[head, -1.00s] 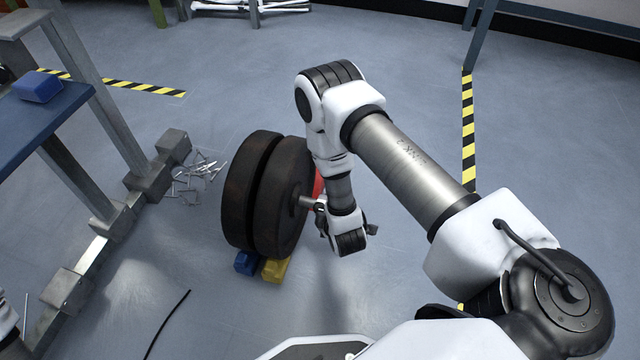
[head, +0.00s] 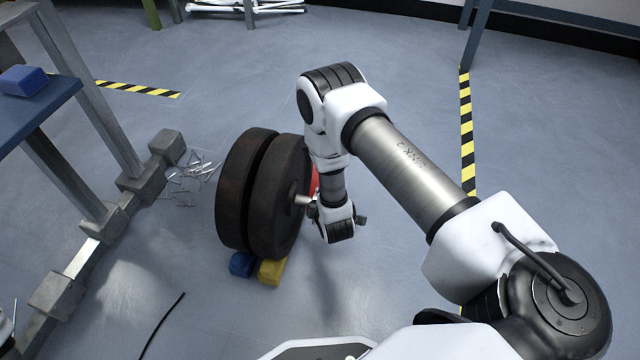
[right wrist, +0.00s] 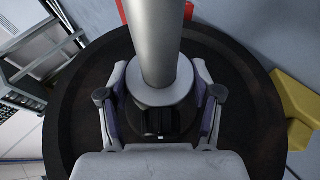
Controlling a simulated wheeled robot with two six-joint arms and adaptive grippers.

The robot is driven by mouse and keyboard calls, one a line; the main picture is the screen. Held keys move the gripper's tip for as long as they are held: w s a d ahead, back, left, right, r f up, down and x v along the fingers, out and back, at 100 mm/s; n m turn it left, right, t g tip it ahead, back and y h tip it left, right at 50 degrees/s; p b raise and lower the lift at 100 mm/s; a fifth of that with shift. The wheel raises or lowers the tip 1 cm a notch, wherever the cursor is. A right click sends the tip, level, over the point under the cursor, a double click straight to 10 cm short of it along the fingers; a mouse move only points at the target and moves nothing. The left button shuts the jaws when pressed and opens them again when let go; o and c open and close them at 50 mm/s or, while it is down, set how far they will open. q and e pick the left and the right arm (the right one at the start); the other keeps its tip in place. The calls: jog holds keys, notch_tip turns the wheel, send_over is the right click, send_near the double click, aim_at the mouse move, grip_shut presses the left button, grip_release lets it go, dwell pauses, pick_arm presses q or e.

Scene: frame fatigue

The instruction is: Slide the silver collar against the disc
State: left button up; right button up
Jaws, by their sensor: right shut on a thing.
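The dark disc (head: 280,200) stands upright beside a second dark disc (head: 240,185). It fills much of the right wrist view (right wrist: 75,110). A silver shaft (right wrist: 158,35) runs in front of its face. The silver collar (right wrist: 160,92) is around the shaft. My right gripper (right wrist: 160,105) has one finger on each side of the collar and is shut on it. In the head view my right gripper (head: 318,212) is just right of the disc, at the silver shaft end (head: 301,200). The fingers partly hide the collar, and I cannot tell whether it touches the disc. My left gripper is not in view.
Blue (head: 242,264) and yellow (head: 271,271) blocks are under the discs. Something red (head: 315,183) is behind my right wrist. A metal frame (head: 110,185) and a blue table (head: 35,105) stand left. Thin rods (head: 190,175) and a black cable (head: 163,325) lie on the floor.

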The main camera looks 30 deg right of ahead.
jog(key=shift+w+a, duration=0.8)
jog(key=shift+w, duration=0.15)
jog(key=o, duration=1.7)
jog(key=v, duration=1.2)
jog(key=shift+f, duration=0.1)
jog(key=shift+c, duration=0.4)
